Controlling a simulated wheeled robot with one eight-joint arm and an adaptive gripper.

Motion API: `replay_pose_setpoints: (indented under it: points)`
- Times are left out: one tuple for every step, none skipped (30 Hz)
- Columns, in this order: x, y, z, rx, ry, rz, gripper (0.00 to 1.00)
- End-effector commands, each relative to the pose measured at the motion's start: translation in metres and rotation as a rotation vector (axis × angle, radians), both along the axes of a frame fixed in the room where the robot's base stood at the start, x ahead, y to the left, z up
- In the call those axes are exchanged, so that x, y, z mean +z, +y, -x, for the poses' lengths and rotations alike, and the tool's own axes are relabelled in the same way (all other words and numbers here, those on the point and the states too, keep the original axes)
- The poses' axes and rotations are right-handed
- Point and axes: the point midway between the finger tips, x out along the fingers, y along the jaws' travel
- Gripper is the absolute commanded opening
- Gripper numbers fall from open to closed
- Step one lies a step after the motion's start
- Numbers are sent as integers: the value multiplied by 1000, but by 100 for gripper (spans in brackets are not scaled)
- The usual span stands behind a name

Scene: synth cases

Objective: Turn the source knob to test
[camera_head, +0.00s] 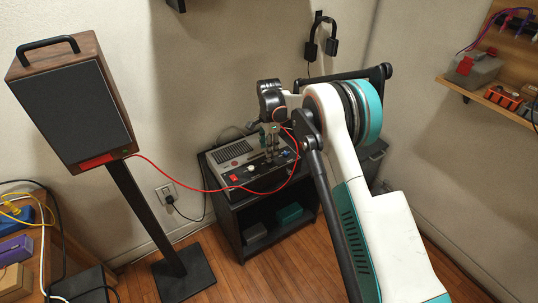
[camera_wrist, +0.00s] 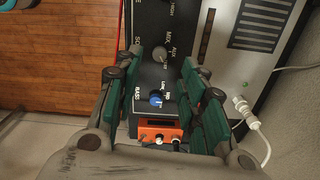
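The amplifier (camera_head: 234,151) sits on a black stand, its dark front panel facing the room. In the wrist view its panel (camera_wrist: 147,18) shows a grey knob (camera_wrist: 160,56) beside lettering starting "SO", partly hidden by a finger; it seems to be the source knob. Words like MIX and AUX stand around it. I cannot read its pointer or see a "test" mark. A blue knob (camera_wrist: 156,99) sits beside BASS. My gripper (camera_wrist: 160,75) is open, its fingers on either side of the grey knob, with a gap visible; contact is unclear. In the head view my gripper (camera_head: 270,138) hangs over the panel.
An orange box (camera_wrist: 160,132) with small knobs lies near the blue knob. A red cable (camera_head: 190,189) runs from the speaker (camera_head: 75,105) to the amplifier. A wall shelf (camera_head: 490,100) stands at right. Open floor lies in front.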

Motion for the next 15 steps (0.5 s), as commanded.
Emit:
replay_pose_setpoints:
  points:
    - [11, 0, 0, 0, 0, 0, 38]
    - [17, 0, 0, 0, 0, 0, 38]
    - [24, 0, 0, 0, 0, 0, 38]
    - [28, 0, 0, 0, 0, 0, 38]
    - [33, 0, 0, 0, 0, 0, 38]
    - [39, 0, 0, 0, 0, 0, 38]
    - [42, 0, 0, 0, 0, 0, 38]
    - [45, 0, 0, 0, 0, 0, 38]
    - [48, 0, 0, 0, 0, 0, 38]
    - [50, 0, 0, 0, 0, 0, 38]
    - [52, 0, 0, 0, 0, 0, 38]
    - [54, 0, 0, 0, 0, 0, 38]
    - [55, 0, 0, 0, 0, 0, 38]
    - [55, 0, 0, 0, 0, 0, 38]
    - [56, 0, 0, 0, 0, 0, 38]
